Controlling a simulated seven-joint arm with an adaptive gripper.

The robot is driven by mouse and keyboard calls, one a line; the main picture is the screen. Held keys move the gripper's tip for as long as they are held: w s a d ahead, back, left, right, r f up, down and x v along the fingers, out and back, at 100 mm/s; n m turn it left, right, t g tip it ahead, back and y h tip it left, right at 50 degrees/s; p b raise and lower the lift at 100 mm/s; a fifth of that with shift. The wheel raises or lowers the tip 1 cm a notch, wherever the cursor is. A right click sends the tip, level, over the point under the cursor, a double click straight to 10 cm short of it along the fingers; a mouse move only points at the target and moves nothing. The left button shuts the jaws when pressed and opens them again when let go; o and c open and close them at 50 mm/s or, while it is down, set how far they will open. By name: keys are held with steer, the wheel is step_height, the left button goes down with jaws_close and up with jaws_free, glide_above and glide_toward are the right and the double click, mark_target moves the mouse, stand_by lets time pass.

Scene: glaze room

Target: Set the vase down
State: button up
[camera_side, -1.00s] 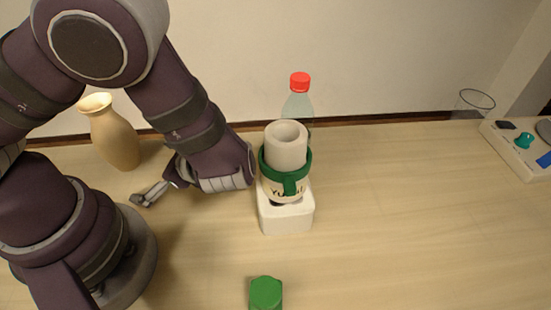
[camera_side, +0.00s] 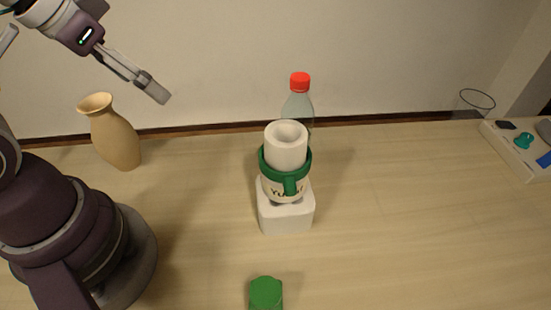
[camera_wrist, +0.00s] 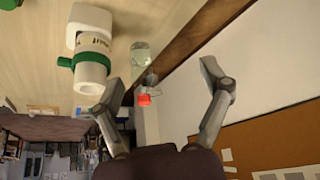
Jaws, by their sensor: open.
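The tan vase (camera_side: 116,138) stands upright on the table at the left in the side view, close to the wall. It does not show in the wrist view. My gripper (camera_side: 150,88) is in the air above and to the right of the vase, apart from it. In the wrist view my gripper (camera_wrist: 163,78) shows two spread fingers with nothing held between them. Nothing hides the vase in the side view.
Behind is a red-capped bottle (camera_side: 298,104). A green object (camera_side: 265,293) sits in front.

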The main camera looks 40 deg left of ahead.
steer(key=m+g+y, duration=1.1)
steer(key=m+y, duration=0.2)
steer(key=y, duration=0.1)
glide_toward(110, 117)
steer(key=s+a+f, duration=0.2)
steer(key=a+f, duration=0.1)
steer(key=shift+s, duration=0.2)
steer(key=y, duration=0.1)
steer(key=m+y, duration=0.1)
steer(key=shift+w+a+r+m+y, duration=0.15)
steer(key=shift+a+r+m+y, duration=0.15)
steer(key=shift+y, duration=0.1)
steer(key=shift+a, duration=0.2)
steer(key=x, duration=0.7)
steer(key=shift+w+a, duration=0.1)
steer(key=shift+a, duration=0.1)
steer(key=c, duration=1.3)
